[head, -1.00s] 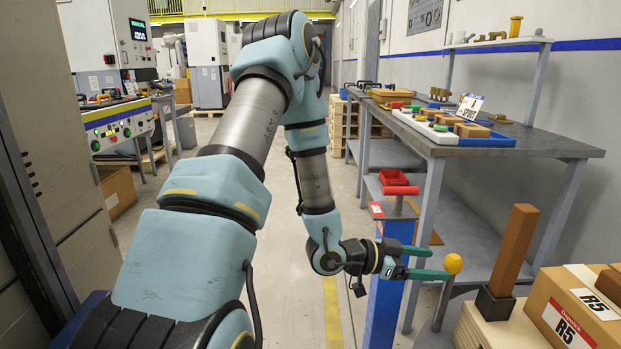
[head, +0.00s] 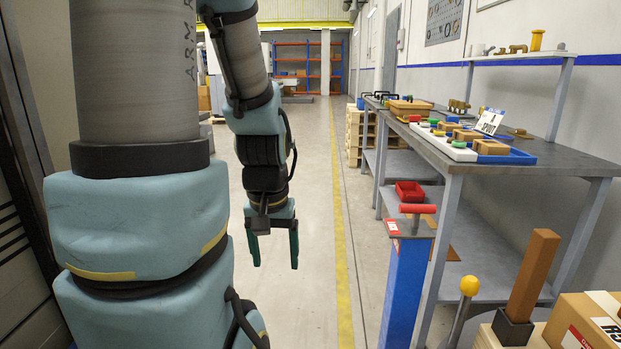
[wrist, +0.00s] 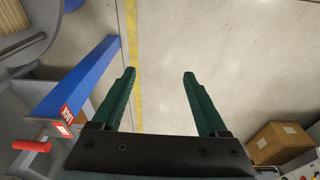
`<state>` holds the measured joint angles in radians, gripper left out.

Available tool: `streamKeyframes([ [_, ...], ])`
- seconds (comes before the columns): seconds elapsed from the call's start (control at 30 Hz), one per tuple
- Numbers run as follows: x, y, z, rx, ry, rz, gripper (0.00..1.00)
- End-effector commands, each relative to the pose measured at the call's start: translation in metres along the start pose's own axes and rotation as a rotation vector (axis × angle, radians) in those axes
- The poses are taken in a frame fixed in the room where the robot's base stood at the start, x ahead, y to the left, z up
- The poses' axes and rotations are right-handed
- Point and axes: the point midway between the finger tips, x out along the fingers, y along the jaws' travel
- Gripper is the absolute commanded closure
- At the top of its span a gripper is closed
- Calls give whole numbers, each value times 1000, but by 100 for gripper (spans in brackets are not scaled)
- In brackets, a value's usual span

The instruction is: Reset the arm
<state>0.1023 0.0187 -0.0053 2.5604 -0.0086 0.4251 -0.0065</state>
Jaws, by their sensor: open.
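My gripper (head: 274,252) hangs over the bare aisle floor in the head view, its two green fingers pointing down. It is open and empty. In the wrist view the fingers (wrist: 159,82) stand apart with only grey floor between them. My arm's light blue and grey links fill the left of the head view. The lever with the yellow ball (head: 469,286) stands at the lower right, well apart from my gripper.
A blue post (head: 406,290) with a red handle (head: 417,208) stands right of my gripper. Behind it is a grey workbench (head: 560,165) with trays and parts. A cardboard box (head: 585,322) is at the lower right. A box (wrist: 278,142) shows in the wrist view. The aisle is clear.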

Motion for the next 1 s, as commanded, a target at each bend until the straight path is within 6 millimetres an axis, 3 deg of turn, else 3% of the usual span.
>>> streamKeyframes([
  [0.03, -22, 0, -3, 1, 0, 0, 24],
  [0.4, -102, 1, -15, 5, 1, -1, 24],
  [0.53, -112, 1, -16, 6, 1, -1, 24],
  [0.8, -111, 1, -16, 6, 2, -1, 24],
  [1.0, -111, 1, -16, 6, 2, -1, 46],
])
